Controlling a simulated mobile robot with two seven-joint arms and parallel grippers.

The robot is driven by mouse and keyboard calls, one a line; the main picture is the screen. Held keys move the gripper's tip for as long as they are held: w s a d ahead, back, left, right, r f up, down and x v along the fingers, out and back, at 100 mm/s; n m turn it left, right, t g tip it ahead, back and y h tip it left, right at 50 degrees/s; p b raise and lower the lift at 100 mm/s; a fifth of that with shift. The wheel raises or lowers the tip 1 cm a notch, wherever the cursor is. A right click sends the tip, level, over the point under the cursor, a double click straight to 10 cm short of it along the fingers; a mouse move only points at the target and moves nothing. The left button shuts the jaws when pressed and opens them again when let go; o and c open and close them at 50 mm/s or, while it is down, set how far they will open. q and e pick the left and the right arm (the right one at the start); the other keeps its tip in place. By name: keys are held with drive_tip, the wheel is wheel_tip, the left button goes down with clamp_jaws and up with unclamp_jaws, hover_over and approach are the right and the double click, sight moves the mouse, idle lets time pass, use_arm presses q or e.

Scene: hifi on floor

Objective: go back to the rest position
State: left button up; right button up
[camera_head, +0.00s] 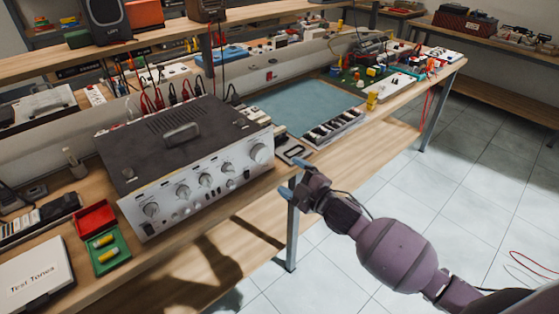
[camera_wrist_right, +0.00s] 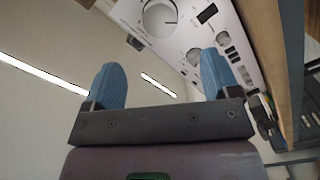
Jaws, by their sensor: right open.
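My right gripper (camera_head: 291,178) is open and empty, just off the bench's front edge, to the right of the hi-fi amplifier (camera_head: 222,188). In the right wrist view, the two blue fingertips of my right gripper (camera_wrist_right: 162,82) stand wide apart with nothing between them. The amplifier's silver front panel (camera_wrist_right: 198,30), with a large knob, shows beyond the fingers there. My left gripper is not in view.
The wooden bench (camera_head: 165,252) carries a red bin (camera_head: 95,218), a green bin (camera_head: 108,254), a white Test Tones box (camera_head: 35,275) and a blue mat (camera_head: 305,106). A bench leg (camera_head: 292,235) stands near my gripper. The tiled floor (camera_head: 480,205) is mostly clear on the right.

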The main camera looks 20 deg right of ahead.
drive_tip(key=s+d+f+m+g+h, duration=0.1)
drive_tip(key=s+f+m, duration=0.3)
drive_tip(key=s, duration=0.5)
drive_tip(key=s+d+f+m+g+h, duration=0.1)
drive_tip(key=s+f+m+g+h, duration=0.2)
drive_tip(key=s+f+m, duration=0.2)
drive_tip(key=s+d+f+m+g+h, duration=0.1)
drive_tip(key=s+f+m, duration=0.4)
drive_tip(key=s, duration=0.9)
wheel_tip(320, 180, down, 3)
drive_tip(key=shift+d+g+h, duration=0.2)
drive_tip(key=shift+g+h, duration=0.2)
drive_tip(key=shift+h, duration=0.3)
drive_tip(key=shift+d, duration=0.1)
